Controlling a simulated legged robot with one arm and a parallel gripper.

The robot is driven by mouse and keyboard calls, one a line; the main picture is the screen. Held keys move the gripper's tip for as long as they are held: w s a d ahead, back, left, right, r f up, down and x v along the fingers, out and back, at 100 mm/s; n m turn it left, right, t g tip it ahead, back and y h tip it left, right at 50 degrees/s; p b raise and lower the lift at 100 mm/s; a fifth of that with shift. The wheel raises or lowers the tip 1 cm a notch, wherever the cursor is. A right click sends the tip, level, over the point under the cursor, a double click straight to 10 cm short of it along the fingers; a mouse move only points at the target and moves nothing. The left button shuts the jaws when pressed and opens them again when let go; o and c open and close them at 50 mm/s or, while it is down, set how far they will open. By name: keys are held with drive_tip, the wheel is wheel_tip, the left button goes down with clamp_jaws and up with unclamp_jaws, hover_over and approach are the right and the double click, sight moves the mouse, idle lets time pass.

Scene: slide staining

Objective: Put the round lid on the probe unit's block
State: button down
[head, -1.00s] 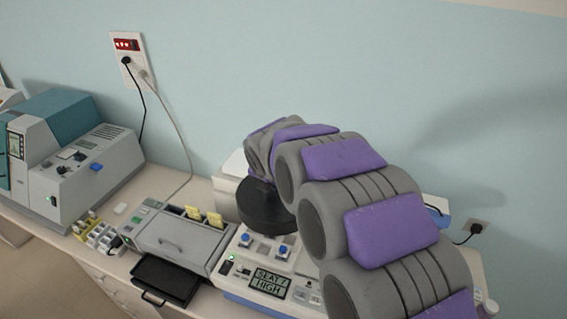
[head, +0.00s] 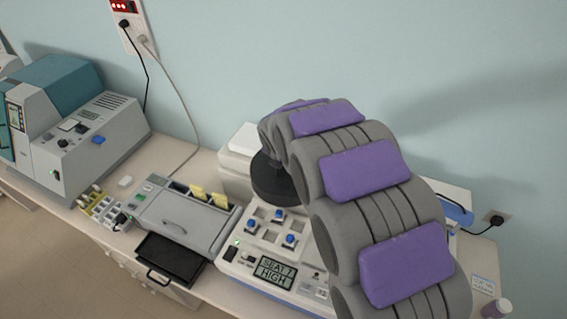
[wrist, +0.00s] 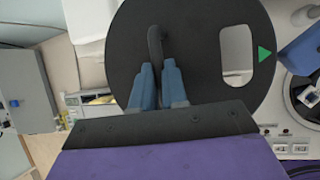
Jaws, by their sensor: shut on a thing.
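The round lid (wrist: 200,88) is a dark disc with an oval window and a green triangle at its rim. My gripper (wrist: 158,72) is shut on its upright handle (wrist: 155,42), with a blue finger on either side. In the head view the lid (head: 270,180) is held above the back of the probe unit (head: 253,251), a white device whose display reads "SEAT 7 HIGH". My arm hides the gripper and much of the unit there. In the wrist view a round dark opening (wrist: 303,90) shows partly at the right edge. I cannot clearly make out the block.
A grey box with a handle (head: 180,222) and an open black drawer (head: 172,262) stand left of the unit. A teal and grey machine (head: 85,125) is farther left. A white box (head: 238,155) stands behind the unit. A small capped container (head: 497,308) is at front right.

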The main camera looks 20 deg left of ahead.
drive_tip(key=f, duration=0.2)
drive_tip(key=shift+s+a+f, duration=0.1)
drive_tip(key=shift+a+f, duration=0.25)
drive_tip(key=shift+f, duration=0.05)
drive_tip(key=shift+d, duration=0.25)
drive_tip(key=c, duration=1.2)
unclamp_jaws()
drive_tip(key=shift+d+r, duration=0.1)
drive_tip(key=shift+d, duration=0.25)
drive_tip(key=shift+o, duration=0.2)
drive_tip(key=shift+a, duration=0.15)
drive_tip(key=shift+a, duration=0.1)
drive_tip(key=shift+s+a, duration=0.1)
drive_tip(key=shift+a, duration=0.1)
drive_tip(key=b+v, duration=0.1)
drive_tip(key=v, duration=1.1)
